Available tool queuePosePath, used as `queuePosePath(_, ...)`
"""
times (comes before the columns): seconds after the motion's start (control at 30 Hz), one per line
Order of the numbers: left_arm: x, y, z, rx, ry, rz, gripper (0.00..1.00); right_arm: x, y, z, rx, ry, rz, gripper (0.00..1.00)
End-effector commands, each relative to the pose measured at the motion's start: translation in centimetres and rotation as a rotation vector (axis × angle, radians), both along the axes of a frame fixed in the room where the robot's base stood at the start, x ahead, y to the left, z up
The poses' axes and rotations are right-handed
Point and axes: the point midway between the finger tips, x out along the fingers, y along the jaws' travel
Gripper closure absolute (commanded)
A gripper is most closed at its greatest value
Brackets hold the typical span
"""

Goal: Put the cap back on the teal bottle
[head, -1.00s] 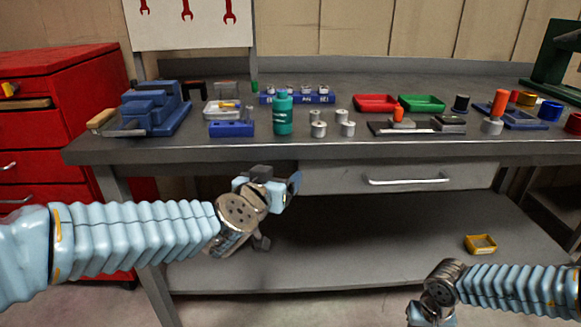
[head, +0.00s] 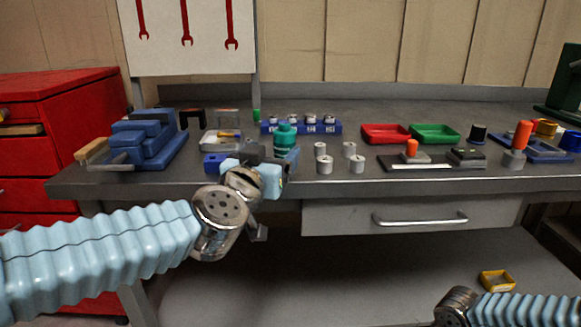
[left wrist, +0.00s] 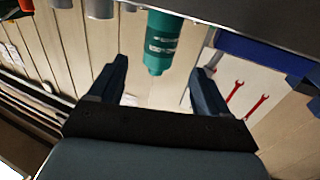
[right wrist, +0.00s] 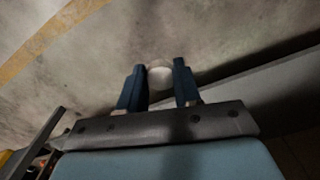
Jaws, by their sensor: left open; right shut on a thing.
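The teal bottle (head: 286,138) stands upright on the workbench near its front edge; its lower part is hidden behind my left gripper (head: 272,156). In the left wrist view the bottle (left wrist: 163,42) appears inverted, its top between the open fingers (left wrist: 157,70). The fingers do not visibly touch it. My right gripper (right wrist: 159,68) is shut on a small pale round thing (right wrist: 160,78), which looks like a cap, held over the floor. In the head view only my right wrist and forearm show, low at the right.
Several grey cylinders (head: 324,164) stand just right of the bottle. A blue block (head: 213,163) is left of it, and a blue rack (head: 300,127) is behind. Red (head: 385,133) and green (head: 434,133) trays lie further right. The drawer front (head: 400,216) is below the bench edge.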

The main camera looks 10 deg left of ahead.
Motion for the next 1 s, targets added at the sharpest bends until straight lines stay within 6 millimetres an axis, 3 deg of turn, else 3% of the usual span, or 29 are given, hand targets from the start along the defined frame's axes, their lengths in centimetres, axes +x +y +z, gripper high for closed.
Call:
queuePosePath(0.2, 3.8, -0.2, -0.1, -0.001, 0.002, 0.001, 0.22, 0.0, 0.0, -0.3, 0.000, 0.000, 0.000, 1.00)
queuePosePath(0.7, 5.2, -0.2, 0.0, 0.000, 0.001, 0.000, 0.22, 0.0, 0.0, -0.4, 0.000, 0.000, 0.000, 1.00)
queuePosePath(1.0, 9.3, -0.5, 0.1, -0.001, 0.002, 0.001, 0.22, 0.0, 0.0, -0.4, 0.000, 0.000, 0.000, 1.00)
